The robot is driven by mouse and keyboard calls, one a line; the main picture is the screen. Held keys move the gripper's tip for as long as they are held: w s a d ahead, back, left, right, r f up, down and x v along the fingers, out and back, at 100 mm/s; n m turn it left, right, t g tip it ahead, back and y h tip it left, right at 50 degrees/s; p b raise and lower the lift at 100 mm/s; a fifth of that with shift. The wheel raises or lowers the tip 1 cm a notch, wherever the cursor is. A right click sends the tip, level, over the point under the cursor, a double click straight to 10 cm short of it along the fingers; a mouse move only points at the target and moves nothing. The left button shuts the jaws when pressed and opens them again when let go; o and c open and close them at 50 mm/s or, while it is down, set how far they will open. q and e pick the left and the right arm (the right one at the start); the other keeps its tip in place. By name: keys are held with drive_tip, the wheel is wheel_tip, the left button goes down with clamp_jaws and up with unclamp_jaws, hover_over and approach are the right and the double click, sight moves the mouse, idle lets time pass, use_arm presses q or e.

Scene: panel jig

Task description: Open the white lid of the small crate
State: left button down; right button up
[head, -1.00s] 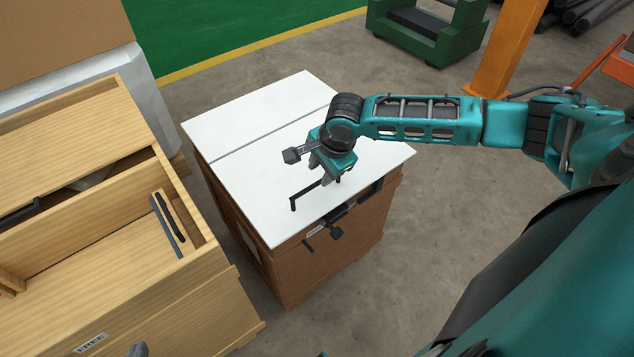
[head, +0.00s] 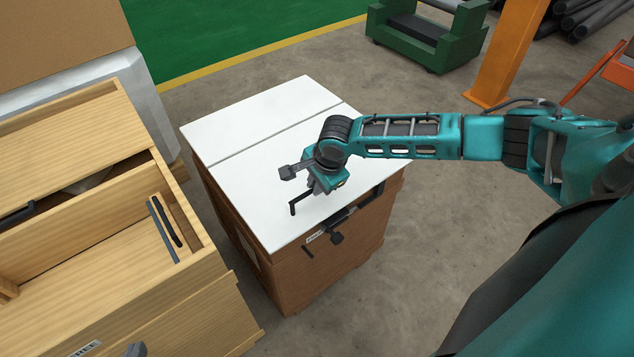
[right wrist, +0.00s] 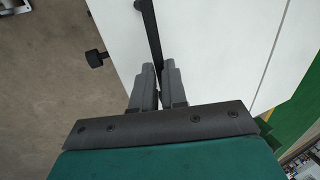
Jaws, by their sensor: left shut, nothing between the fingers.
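The small crate (head: 320,268) is a brown wooden box with a white lid (head: 255,205) lying flat over its top. A black bar handle (head: 293,208) stands on the lid; it also shows in the right wrist view (right wrist: 148,22). My right gripper (head: 318,192) is low over the lid at this handle. In the right wrist view its two grey fingers (right wrist: 158,80) sit close on either side of the bar and appear shut on it. The fingertips are partly hidden in the head view.
A dark latch (head: 337,238) is on the crate's front. A larger pale wooden crate (head: 100,265) with an open compartment stands close on the left. An orange post (head: 508,50) and a green cart (head: 430,35) are behind. Grey floor to the right is clear.

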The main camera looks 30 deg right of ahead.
clamp_jaws()
idle(0.4)
idle(0.6)
